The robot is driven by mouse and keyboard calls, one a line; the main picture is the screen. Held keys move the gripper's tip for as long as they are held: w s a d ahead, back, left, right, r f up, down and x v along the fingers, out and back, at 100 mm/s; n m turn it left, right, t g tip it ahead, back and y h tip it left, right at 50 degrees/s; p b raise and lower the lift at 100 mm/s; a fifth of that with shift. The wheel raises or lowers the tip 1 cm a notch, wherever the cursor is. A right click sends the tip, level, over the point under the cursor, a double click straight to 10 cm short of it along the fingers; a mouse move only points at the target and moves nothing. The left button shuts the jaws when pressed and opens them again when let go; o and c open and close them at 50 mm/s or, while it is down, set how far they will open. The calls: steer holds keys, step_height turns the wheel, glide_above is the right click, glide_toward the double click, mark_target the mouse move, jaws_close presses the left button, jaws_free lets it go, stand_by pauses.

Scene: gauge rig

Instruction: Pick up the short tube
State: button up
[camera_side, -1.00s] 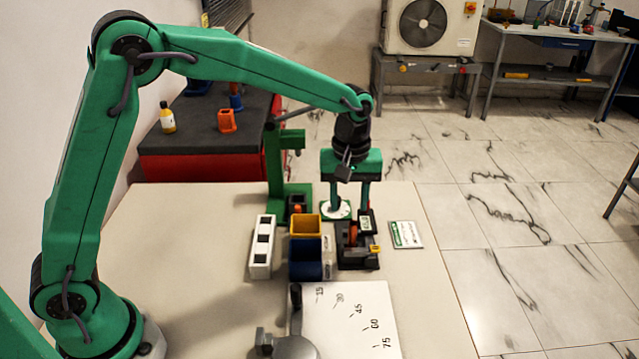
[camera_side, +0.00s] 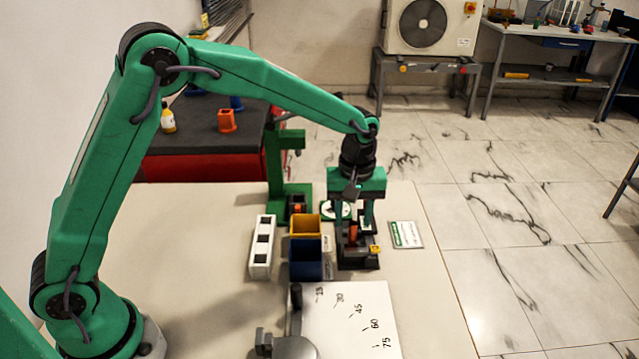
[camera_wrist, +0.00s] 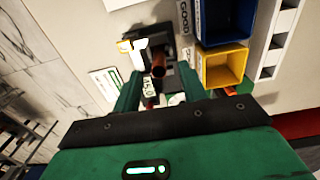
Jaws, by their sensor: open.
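The short tube (camera_wrist: 158,66) is orange-brown and shows its round open end in the wrist view. It stands in a black gauge stand (camera_side: 358,262); in the side view an orange part of it (camera_side: 352,232) shows between the fingers. My gripper (camera_side: 353,222) is open and points down over the stand. In the wrist view my gripper (camera_wrist: 160,78) has one green finger on each side of the tube, with gaps between. I cannot tell how far down the tube the fingertips reach.
A yellow bin (camera_side: 305,236) and a blue bin (camera_side: 305,270) stand just left of the stand. Farther left is a white block with square holes (camera_side: 262,248). A green post fixture (camera_side: 274,165) rises behind. A card (camera_side: 406,235) lies at right, an angle plate (camera_side: 350,310) in front.

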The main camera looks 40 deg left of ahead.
mark_target(352, 240)
steer(key=shift+f, duration=2.55)
jaws_close()
